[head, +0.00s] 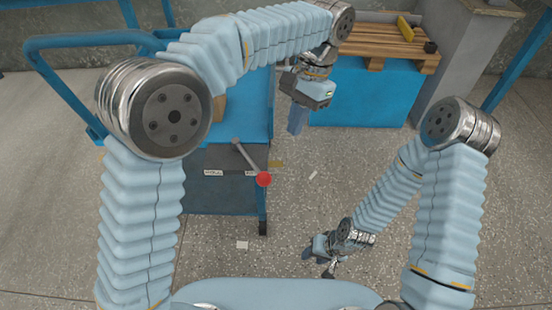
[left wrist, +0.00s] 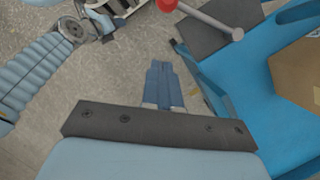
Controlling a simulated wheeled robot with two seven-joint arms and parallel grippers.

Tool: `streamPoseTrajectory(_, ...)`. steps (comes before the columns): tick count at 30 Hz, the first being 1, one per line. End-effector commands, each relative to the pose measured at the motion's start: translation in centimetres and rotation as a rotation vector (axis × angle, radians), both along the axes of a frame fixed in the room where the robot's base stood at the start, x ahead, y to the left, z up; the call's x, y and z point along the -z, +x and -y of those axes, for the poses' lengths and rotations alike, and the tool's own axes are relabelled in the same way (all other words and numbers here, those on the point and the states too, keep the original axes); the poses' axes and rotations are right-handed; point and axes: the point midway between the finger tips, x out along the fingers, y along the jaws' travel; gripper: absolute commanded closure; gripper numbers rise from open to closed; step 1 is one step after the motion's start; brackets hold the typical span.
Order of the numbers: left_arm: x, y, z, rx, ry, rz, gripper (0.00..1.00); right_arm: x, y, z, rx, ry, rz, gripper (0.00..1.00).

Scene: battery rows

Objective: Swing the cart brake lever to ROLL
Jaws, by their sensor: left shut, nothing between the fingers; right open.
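The brake lever (head: 249,158) is a grey rod with a red ball knob (head: 264,179), on a dark plate of the blue cart (head: 240,125). Its rod slants from the pivot down and right to the knob, at the plate's right edge. Pale labels (head: 213,173) on the plate are too small to read. The lever (left wrist: 208,19) also shows at the top of the left wrist view. My left gripper (head: 296,129) is shut and empty, right of the cart and apart from the lever. My right gripper (head: 318,260) is open and low over the floor.
A wooden pallet (head: 375,42) on a blue base stands at the back right, with a yellow object (head: 405,28) on it. A cardboard box (left wrist: 298,72) sits on the cart.

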Motion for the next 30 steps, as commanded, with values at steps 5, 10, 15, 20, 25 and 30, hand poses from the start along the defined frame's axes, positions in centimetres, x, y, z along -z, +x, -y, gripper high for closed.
streamPoseTrajectory(5,4.0,-0.9,-0.9,0.001,0.003,-0.003,1.00,0.9,0.0,0.0,0.001,-0.001,0.000,0.57)
streamPoseTrajectory(10,6.9,-1.7,-1.7,0.000,0.001,-0.001,1.00,1.1,0.0,0.1,0.002,-0.001,0.000,0.57)
streamPoseTrajectory(15,7.1,-3.5,-3.4,-0.001,0.000,0.000,1.00,1.2,0.0,0.1,0.002,-0.001,0.000,0.57)
streamPoseTrajectory(20,7.3,-4.2,-4.1,-0.001,0.000,0.001,1.00,1.2,0.0,0.1,0.002,-0.001,0.000,0.57)
streamPoseTrajectory(25,7.4,-4.3,-4.2,-0.001,0.000,0.000,1.00,1.2,0.0,0.1,0.002,-0.001,0.000,0.57)
streamPoseTrajectory(30,7.4,-4.3,-4.2,0.000,0.000,0.000,1.00,1.2,0.0,0.1,0.003,-0.001,0.001,0.57)
